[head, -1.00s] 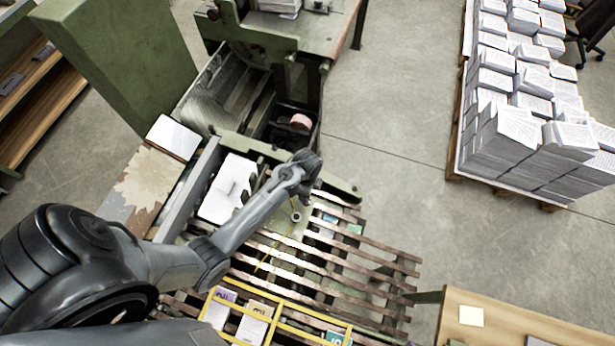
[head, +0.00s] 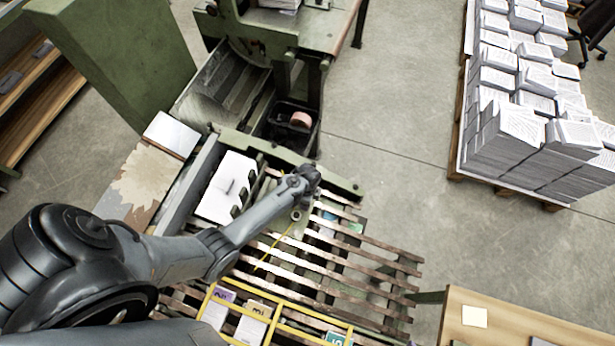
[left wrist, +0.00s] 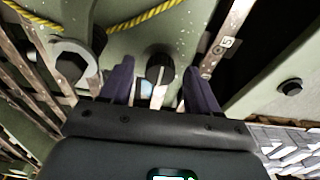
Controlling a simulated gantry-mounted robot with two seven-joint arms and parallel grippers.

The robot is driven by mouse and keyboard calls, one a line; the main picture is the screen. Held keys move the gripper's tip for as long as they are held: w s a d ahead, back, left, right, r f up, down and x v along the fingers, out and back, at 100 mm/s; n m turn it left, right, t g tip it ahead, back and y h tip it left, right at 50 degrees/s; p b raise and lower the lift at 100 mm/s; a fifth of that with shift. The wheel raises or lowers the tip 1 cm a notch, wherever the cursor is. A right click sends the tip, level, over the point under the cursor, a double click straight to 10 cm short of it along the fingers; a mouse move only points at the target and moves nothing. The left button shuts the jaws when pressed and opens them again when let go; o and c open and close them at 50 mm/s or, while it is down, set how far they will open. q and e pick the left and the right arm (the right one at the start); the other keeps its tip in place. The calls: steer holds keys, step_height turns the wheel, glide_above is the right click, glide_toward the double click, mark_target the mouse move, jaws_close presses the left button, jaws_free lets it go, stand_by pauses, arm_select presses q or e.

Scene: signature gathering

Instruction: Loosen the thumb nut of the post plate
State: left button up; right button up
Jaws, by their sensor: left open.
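In the left wrist view a dark round knob (left wrist: 160,63), which looks like the thumb nut, stands on the green post plate (left wrist: 115,50). My left gripper (left wrist: 159,70) is open. Its two dark purple fingers point at the plate, one on each side of the knob, with a gap showing on both sides. I cannot tell how deep the knob sits between them. In the head view my left gripper (head: 308,178) is over the slatted rack, and its own hand hides the knob. My right gripper is in neither view.
A grey metal ring (left wrist: 72,62) is left of the fingers, and a yellow cord (left wrist: 145,16) crosses the plate. A green bar with a dark bolt (left wrist: 291,87) lies right. In the head view, wooden slats (head: 350,265) and a yellow frame (head: 275,318) lie below the arm.

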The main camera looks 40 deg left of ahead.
arm_select(q)
steer(key=c, duration=1)
steer(key=shift+c, duration=0.2)
